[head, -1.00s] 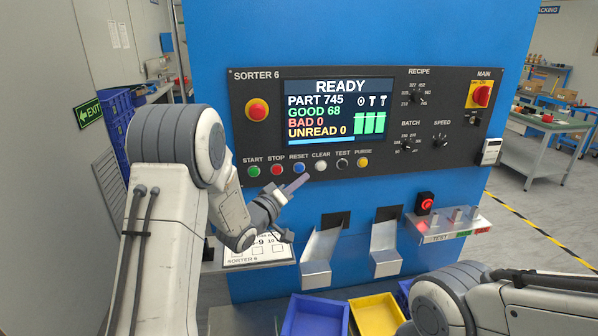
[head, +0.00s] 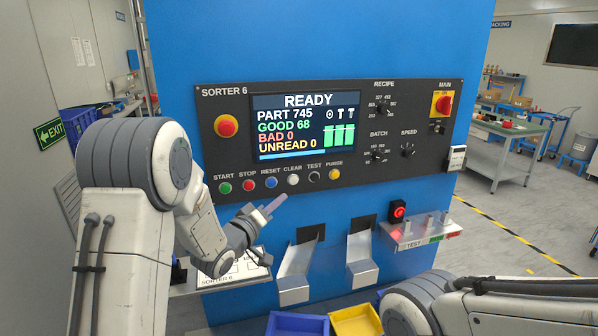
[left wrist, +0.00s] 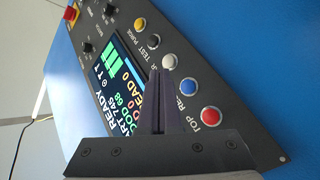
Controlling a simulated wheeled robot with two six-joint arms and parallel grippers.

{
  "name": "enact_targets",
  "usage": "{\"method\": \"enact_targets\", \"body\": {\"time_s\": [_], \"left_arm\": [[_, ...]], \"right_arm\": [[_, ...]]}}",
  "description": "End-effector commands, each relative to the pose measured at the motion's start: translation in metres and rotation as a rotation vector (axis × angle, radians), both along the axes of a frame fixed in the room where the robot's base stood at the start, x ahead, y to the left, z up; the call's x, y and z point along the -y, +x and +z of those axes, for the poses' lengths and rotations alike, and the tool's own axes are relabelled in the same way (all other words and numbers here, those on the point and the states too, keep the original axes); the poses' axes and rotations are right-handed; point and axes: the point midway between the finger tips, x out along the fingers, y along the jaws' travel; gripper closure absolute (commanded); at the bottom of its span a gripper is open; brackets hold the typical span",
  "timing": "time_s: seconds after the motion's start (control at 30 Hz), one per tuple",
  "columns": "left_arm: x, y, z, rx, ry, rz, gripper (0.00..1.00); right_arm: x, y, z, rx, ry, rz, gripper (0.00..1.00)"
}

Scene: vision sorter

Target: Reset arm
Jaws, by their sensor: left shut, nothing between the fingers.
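My left gripper (head: 274,204) is in front of the blue sorter, just below the row of buttons on its black panel (head: 420,165). It is shut and empty. In the head view its tips show below the blue RESET button (head: 271,183) and the white CLEAR button (head: 293,180), and look apart from both. In the left wrist view the closed fingers (left wrist: 161,78) point toward the panel near the white button (left wrist: 169,62). The screen (head: 306,126) reads READY, PART 745, GOOD 68, BAD 0, UNREAD 0. My right arm shows at the bottom right; its gripper is out of frame.
Two metal chutes (head: 295,275) (head: 362,258) stick out below the panel. A blue bin (head: 297,326) and a yellow bin (head: 356,322) stand below them. A TEST shelf (head: 420,233) with a red-lit button (head: 398,210) juts out at right. A label plate (head: 232,276) lies under my left gripper.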

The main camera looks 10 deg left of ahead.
Motion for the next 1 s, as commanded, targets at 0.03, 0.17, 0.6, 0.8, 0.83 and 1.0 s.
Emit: {"method": "enact_targets", "body": {"time_s": [0.03, 0.17, 0.6, 0.8, 0.83, 1.0], "left_arm": [[0.013, -0.002, 0.000, -0.027, 0.047, -0.005, 1.00], [0.050, -0.019, -0.013, -0.167, 0.240, -0.010, 1.00], [0.134, -0.235, -0.071, -0.740, 0.931, -0.406, 1.00], [0.132, -0.351, -0.078, -0.912, 1.135, -0.728, 1.00], [0.130, -0.363, -0.078, -0.927, 1.155, -0.766, 1.00], [0.122, -0.401, -0.076, -0.978, 1.209, -0.890, 1.00]], "right_arm": [[0.000, 0.000, 0.000, 0.000, 0.000, 0.000, 0.48], [0.000, 0.000, 0.000, 0.000, 0.000, 0.000, 0.48], [0.000, 0.000, -0.001, 0.000, 0.000, 0.000, 0.48], [0.000, 0.000, -0.002, 0.000, 0.000, 0.000, 0.48], [0.000, 0.000, -0.002, 0.000, 0.000, 0.000, 0.48], [0.000, 0.000, -0.002, 0.000, 0.000, 0.000, 0.48]]}}
